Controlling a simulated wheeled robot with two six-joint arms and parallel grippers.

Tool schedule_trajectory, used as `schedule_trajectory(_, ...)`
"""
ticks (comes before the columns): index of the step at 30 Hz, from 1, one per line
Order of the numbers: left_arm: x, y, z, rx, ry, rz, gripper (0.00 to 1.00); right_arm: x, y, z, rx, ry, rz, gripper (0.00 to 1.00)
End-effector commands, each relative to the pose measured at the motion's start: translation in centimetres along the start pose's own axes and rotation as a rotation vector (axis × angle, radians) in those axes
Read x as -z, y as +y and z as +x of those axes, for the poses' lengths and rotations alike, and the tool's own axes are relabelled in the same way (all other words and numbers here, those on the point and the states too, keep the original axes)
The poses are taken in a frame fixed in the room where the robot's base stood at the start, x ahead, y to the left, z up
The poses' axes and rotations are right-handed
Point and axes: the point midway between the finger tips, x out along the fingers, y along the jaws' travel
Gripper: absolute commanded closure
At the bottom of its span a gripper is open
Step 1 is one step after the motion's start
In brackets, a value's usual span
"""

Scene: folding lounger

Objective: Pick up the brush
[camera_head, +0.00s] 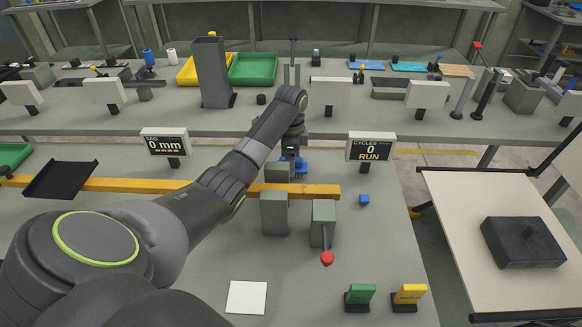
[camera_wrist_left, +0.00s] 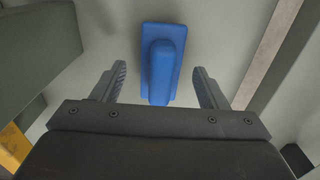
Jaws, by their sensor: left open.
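The blue brush (camera_wrist_left: 162,62) lies on the grey bench top. In the left wrist view it is ahead of the fingers, lengthwise between their lines, with its near end close to the fingertips. In the head view, parts of the blue brush (camera_head: 301,165) show around my left gripper (camera_head: 291,160), which hangs over it and hides some of it. The left wrist view shows my left gripper (camera_wrist_left: 160,85) open, with a finger on each side and nothing held. My right gripper is not in view.
Grey-green blocks (camera_head: 274,212) and a yellow beam (camera_head: 120,185) stand close in front of the brush. A display reading "CYCLES 0 RUN" (camera_head: 371,147) stands behind right.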

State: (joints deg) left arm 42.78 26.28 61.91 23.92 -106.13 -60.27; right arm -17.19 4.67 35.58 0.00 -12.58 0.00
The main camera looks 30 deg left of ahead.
Motion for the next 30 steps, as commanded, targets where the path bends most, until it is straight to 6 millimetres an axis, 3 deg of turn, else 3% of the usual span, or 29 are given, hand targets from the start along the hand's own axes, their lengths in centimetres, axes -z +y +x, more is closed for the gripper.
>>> schedule_trajectory(5, -0.1, 0.0, 2.1, -0.001, -0.001, 0.000, 0.33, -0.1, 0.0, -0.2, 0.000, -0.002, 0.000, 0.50)
schedule_trajectory(13, 0.0, 0.0, 2.5, 0.001, 0.000, 0.001, 0.33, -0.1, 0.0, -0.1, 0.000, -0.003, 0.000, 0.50)
schedule_trajectory(24, 0.0, 0.0, 2.5, 0.001, 0.000, 0.000, 0.80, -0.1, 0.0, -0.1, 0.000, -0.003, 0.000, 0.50)
schedule_trajectory(30, 0.0, 0.0, 2.4, 0.002, 0.000, 0.000, 0.82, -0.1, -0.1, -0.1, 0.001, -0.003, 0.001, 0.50)
